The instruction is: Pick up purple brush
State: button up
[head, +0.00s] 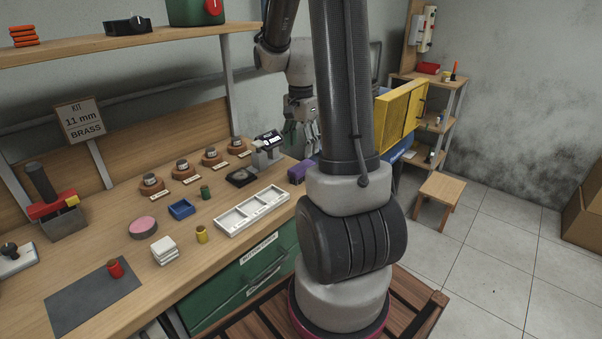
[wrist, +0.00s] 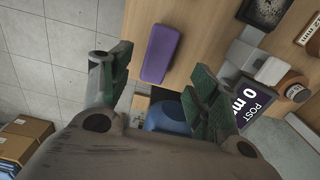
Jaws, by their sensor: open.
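The purple brush (head: 299,172) lies on the wooden workbench near its right end, partly hidden by my arm in the head view. In the wrist view the purple brush (wrist: 161,54) is a rounded purple block lying near the bench edge, ahead of the space between my fingers. My gripper (wrist: 160,85) is open and empty, with green-padded fingers spread wide. In the head view my gripper (head: 303,138) hangs above the right end of the bench, past the brush. No contact with the brush shows.
A digital gauge with a "POST" display (wrist: 242,100) stands close to the right finger. A dark square plate (head: 242,177) and a white divided tray (head: 252,211) lie left of the brush. A blue rounded object (wrist: 168,116) is below, between the fingers. A yellow cabinet (head: 396,120) stands right.

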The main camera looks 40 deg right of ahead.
aim_at(302, 165)
notch_tip(302, 165, down, 8)
jog(key=shift+s+d, duration=0.1)
jog(key=shift+d, duration=0.05)
dwell(0.3)
jog(key=c, duration=1.2)
